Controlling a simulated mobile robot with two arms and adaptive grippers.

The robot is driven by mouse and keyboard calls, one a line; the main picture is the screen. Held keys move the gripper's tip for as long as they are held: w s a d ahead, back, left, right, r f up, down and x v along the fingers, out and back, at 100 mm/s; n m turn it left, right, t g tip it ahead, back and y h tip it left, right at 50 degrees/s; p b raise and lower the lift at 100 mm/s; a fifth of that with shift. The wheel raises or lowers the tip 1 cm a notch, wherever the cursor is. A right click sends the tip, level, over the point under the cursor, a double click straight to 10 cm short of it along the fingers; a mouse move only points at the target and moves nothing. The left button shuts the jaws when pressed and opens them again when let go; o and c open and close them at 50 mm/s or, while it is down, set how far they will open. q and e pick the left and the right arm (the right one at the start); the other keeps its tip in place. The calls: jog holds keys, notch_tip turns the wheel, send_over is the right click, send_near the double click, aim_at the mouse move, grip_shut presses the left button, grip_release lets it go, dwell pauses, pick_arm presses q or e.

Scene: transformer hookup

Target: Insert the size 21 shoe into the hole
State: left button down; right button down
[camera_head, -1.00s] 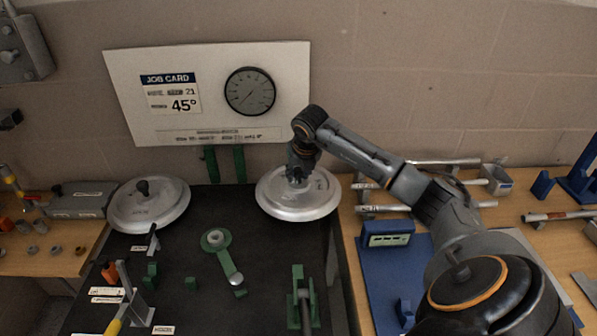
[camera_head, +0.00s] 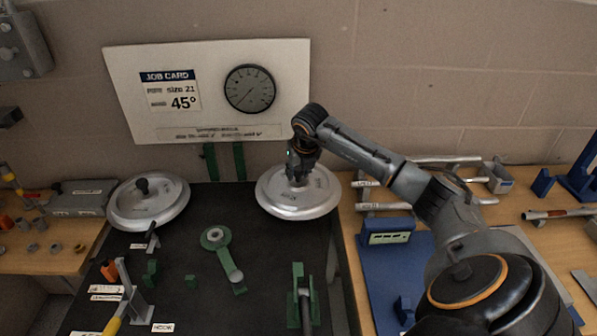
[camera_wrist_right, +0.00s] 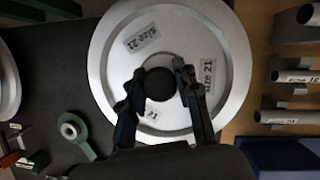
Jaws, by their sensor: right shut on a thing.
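The size 21 shoe (camera_head: 318,200) is a wide silver disc at the back right of the dark bench. It also fills the middle of the right wrist view (camera_wrist_right: 110,75), where its labels read "size 21". My right gripper (camera_head: 297,180) points down at the disc's centre. In the wrist view its two fingers (camera_wrist_right: 160,85) stand either side of the dark round knob there and are shut on it. The disc looks flat and level. A green arm with a pale round ring (camera_head: 215,238) lies to its left; I cannot tell whether this holds the hole. My left gripper is out of view.
A second silver disc (camera_head: 125,213) with a black knob sits at the bench's back left. Green fixtures (camera_head: 300,305) stand at the front. A blue mat (camera_head: 375,275) and metal tubes lie right. A job card (camera_head: 170,92) reads size 21, 45°.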

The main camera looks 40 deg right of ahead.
jog(key=shift+f+b, duration=1.25)
jog(key=shift+f, duration=0.15)
dwell(0.4)
jog(key=c, duration=1)
grip_release()
jog(key=shift+o, duration=0.5)
jog(key=shift+f, duration=0.1)
jog(key=shift+r+p, duration=1.6)
jog(key=shift+r, duration=0.95)
jog(key=v, duration=1.2)
